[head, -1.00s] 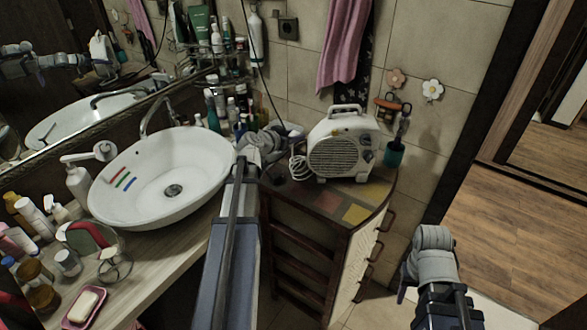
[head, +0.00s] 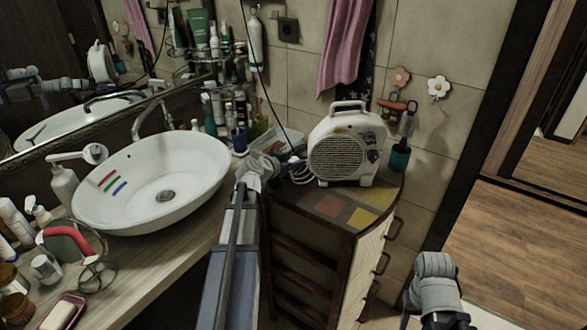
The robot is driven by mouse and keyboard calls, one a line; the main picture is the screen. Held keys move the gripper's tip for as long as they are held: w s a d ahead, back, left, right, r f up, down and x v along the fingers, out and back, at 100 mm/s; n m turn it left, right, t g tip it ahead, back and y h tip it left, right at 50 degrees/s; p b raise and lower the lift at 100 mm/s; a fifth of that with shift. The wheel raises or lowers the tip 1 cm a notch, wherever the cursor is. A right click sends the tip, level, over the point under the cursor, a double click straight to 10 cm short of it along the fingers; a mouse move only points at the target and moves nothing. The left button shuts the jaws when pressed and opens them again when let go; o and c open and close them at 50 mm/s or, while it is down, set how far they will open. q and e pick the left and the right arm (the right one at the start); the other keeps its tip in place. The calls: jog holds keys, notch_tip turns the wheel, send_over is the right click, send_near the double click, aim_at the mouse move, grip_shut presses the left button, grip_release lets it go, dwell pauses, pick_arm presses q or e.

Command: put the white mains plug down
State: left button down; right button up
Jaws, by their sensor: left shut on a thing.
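My left gripper (head: 287,161) is shut on the white mains plug (head: 297,160), just above the left end of the cabinet top. The plug is small and partly hidden by the gripper; I cannot tell if it touches anything below. Its white cord (head: 302,174) lies in loops beside the white fan heater (head: 345,150), which stands upright on the cabinet (head: 330,206). Of my right arm, only grey links show at the lower right; its gripper cannot be made out.
A white basin (head: 150,180) stands on the wooden counter to the left. Bottles and a blue cup (head: 239,140) crowd the corner behind my gripper. A teal holder (head: 399,158) hangs right of the heater. The tiled front part of the cabinet top is clear. A dark socket (head: 288,30) is on the wall.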

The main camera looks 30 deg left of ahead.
pick_arm(q)
jog(key=shift+f+b, duration=0.55)
jog(key=shift+f, duration=0.05)
jog(key=shift+c, duration=2.2)
grip_release()
